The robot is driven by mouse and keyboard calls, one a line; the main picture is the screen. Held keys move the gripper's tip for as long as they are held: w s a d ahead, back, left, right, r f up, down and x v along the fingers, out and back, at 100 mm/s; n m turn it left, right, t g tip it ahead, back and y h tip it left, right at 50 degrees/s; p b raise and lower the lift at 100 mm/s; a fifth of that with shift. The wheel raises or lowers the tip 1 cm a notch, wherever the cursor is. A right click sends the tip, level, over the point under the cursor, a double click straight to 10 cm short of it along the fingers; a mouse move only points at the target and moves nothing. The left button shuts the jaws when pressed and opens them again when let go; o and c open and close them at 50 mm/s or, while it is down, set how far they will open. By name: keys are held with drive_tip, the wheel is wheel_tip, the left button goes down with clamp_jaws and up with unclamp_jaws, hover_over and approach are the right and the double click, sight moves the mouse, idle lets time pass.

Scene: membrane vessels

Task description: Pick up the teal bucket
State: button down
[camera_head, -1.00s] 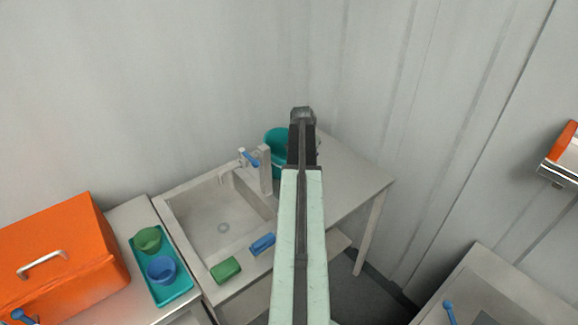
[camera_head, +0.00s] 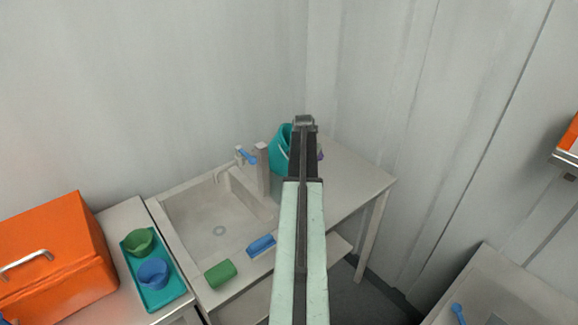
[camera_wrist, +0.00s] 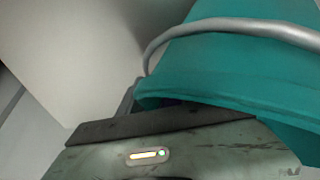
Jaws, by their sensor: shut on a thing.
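The teal bucket (camera_head: 279,152) is at the back of the counter, partly hidden behind my arm in the head view. It looks tilted, and I cannot tell whether its base is clear of the counter. In the wrist view the bucket (camera_wrist: 235,70) fills the upper right, with its grey handle crossing its side. My gripper (camera_head: 303,124) is at the bucket and shut on it. The exact grip point is hidden by my arm in the head view and by the gripper body in the wrist view.
A sink (camera_head: 215,215) with a blue-handled tap (camera_head: 240,156) lies left of the bucket. A blue sponge (camera_head: 261,246) and a green sponge (camera_head: 220,274) are on its front edge. A teal tray (camera_head: 170,292) with two cups and an orange box (camera_head: 55,255) stand farther left. Walls close in behind.

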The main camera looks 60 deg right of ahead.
drive_tip(key=shift+s+a, duration=0.1)
drive_tip(key=shift+s, duration=0.1)
wheel_tip(320, 180, up, 10)
drive_tip(key=p, duration=1)
drive_tip(key=shift+w, duration=0.1)
drive_tip(key=shift+f, duration=0.1)
drive_tip(key=shift+c, duration=2.2)
unclamp_jaws()
